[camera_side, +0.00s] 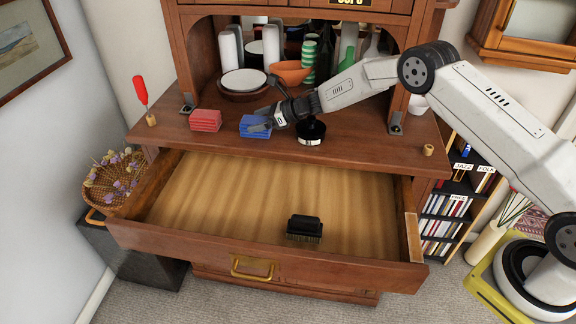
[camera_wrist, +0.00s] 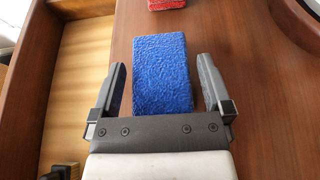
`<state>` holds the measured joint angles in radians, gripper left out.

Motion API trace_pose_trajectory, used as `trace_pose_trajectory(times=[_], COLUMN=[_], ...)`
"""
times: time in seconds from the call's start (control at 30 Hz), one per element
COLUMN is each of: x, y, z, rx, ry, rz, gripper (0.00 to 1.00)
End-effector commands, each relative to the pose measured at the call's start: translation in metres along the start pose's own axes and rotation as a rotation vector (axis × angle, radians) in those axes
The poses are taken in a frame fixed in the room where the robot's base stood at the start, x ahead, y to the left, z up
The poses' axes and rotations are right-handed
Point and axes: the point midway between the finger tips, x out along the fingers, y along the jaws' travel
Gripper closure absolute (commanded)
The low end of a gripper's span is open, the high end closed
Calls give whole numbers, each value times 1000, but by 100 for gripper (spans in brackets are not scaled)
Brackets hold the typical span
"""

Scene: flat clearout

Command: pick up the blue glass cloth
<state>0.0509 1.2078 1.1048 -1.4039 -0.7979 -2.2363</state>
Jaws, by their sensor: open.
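The blue glass cloth (camera_side: 255,127) is a folded, textured block lying on the wooden dresser top, right of a red folded cloth (camera_side: 206,121). In the wrist view the blue cloth (camera_wrist: 161,72) lies between the two fingers, with its near end hidden behind the gripper body. My gripper (camera_wrist: 163,82) is open, with a finger on each side of the cloth and a gap visible on both sides. In the side view my gripper (camera_side: 262,119) is at the blue cloth, partly covering it. I cannot tell the exact height of the fingertips.
An open drawer (camera_side: 270,195) below holds a black brush (camera_side: 304,228). A black round object (camera_side: 311,132) stands right of the gripper. Behind are an orange bowl (camera_side: 290,73), stacked plates (camera_side: 244,80) and bottles. A red-handled tool (camera_side: 141,91) stands at the left corner.

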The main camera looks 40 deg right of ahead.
Motion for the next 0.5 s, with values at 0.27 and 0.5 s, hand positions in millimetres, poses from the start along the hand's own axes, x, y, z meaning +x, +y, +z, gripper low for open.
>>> trace_pose_trajectory(times=[0.27, 0.5], x=[1, 1], y=[0, 0], z=[0, 0], rx=[1, 1], ry=[0, 0], rz=[0, 0], gripper=[0, 0])
